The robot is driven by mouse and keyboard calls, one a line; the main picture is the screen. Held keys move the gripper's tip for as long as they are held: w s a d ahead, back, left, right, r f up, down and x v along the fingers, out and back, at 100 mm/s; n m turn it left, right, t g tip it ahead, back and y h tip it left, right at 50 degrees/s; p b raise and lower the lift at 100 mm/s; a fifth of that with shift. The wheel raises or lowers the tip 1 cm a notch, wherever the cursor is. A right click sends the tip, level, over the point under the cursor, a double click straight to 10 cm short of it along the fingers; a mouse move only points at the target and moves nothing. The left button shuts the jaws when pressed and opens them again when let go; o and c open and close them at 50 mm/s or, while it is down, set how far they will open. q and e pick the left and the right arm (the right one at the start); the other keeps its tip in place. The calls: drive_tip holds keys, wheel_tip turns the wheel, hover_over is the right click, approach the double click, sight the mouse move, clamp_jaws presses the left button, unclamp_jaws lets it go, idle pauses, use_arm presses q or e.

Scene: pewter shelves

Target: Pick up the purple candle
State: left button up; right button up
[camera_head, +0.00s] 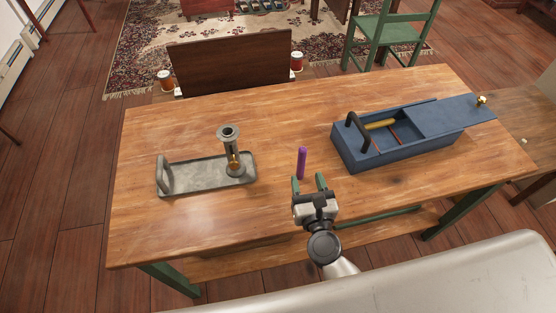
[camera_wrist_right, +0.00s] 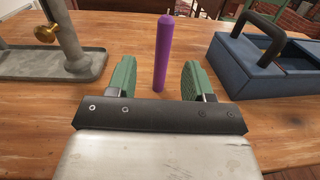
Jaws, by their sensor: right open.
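The purple candle (camera_head: 302,163) stands upright on the wooden table, near its front middle. My right gripper (camera_head: 308,182) is open just in front of it, with green fingertips pointing toward it. In the right wrist view the candle (camera_wrist_right: 163,55) rises beyond and between the two open fingers (camera_wrist_right: 158,80), nearer the middle of the gap, and no contact shows. My left gripper is not in view.
On the wooden table (camera_head: 220,220), a grey tray (camera_head: 205,178) with an upright metal holder (camera_head: 230,150) is left of the candle. A blue box (camera_head: 400,147) with a black handle and an extended lid is right. Bare tabletop surrounds the candle.

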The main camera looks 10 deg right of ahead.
sight(303, 157)
drive_tip(key=w, duration=0.4)
drive_tip(key=shift+d+r+p, duration=0.15)
drive_tip(key=shift+d+p, duration=0.15)
drive_tip(key=shift+p, duration=0.1)
drive_tip(key=shift+w, duration=0.55)
drive_tip(key=w+p, duration=0.1)
drive_tip(key=w, duration=0.3)
drive_tip(key=shift+w+d+r, duration=0.1)
drive_tip(key=shift+w, duration=0.3)
clamp_jaws()
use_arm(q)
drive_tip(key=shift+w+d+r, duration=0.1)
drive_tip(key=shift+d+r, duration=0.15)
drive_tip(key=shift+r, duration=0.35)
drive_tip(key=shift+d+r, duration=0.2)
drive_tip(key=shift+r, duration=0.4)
use_arm(e)
drive_tip(key=shift+r, duration=0.1)
